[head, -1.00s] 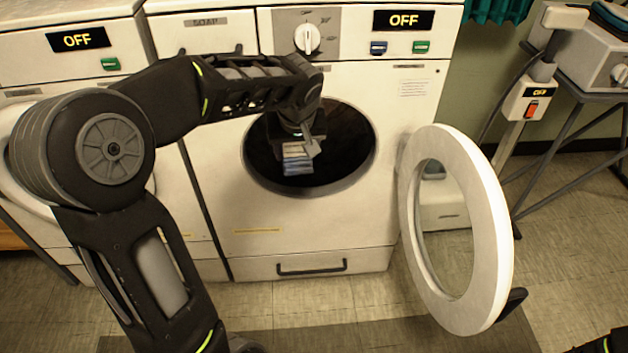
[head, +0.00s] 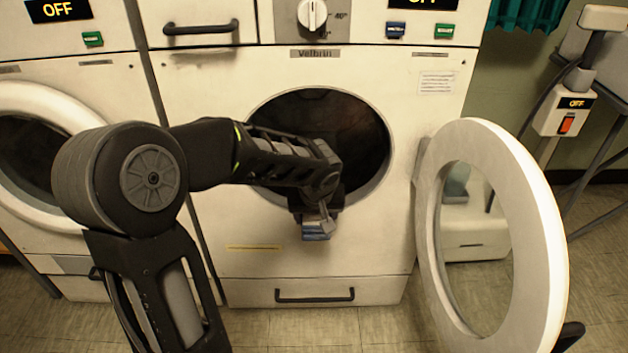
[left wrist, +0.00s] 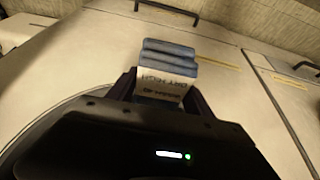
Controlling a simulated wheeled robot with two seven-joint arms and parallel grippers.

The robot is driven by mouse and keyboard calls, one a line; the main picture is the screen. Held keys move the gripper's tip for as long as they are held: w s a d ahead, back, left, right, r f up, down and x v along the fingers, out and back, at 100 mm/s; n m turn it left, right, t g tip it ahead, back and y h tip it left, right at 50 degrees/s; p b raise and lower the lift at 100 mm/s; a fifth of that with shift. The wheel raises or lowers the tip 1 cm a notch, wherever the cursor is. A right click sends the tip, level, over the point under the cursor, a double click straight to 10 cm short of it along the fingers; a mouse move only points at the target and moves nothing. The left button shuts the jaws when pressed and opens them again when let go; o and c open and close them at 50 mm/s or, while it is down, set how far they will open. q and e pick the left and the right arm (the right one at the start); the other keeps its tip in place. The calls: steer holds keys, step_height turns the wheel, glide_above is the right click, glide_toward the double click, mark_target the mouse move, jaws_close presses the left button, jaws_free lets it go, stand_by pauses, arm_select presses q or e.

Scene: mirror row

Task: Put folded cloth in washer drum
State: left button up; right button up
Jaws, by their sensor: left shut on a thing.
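The folded cloth, a blue and white stack of layers (head: 316,235), is in my left gripper (head: 316,218). In the head view it hangs in front of the washer, at the lower edge of the round opening. In the left wrist view the cloth (left wrist: 168,62) sits between the two fingers (left wrist: 160,92), its layers sticking out past the tips and printed letters on its pale face. The washer drum (head: 335,118) is open and dark inside, partly hidden by my left arm. My right gripper is not in view.
The washer's round white door (head: 540,230) stands swung open to the right. A control panel with a knob (head: 312,14) is above the drum, and a drawer handle (head: 314,295) below. Another washer (head: 30,150) stands at the left. The floor in front looks clear.

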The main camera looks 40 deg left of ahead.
arm_select(q)
steer(key=w+a, duration=0.3)
steer(key=w, duration=0.1)
steer(key=w+a+b, duration=0.1)
steer(key=w+a, duration=0.2)
steer(key=w, duration=0.2)
steer(key=w+a+b, duration=0.1)
steer(key=w+a, duration=0.3)
steer(key=shift+w+f, duration=0.15)
steer(key=shift+w+a, duration=0.4)
steer(key=shift+w, duration=0.1)
steer(key=shift+f+b, duration=1)
steer(key=shift+f, duration=0.65)
steer(key=shift+f, duration=0.15)
steer(key=o, duration=1.4)
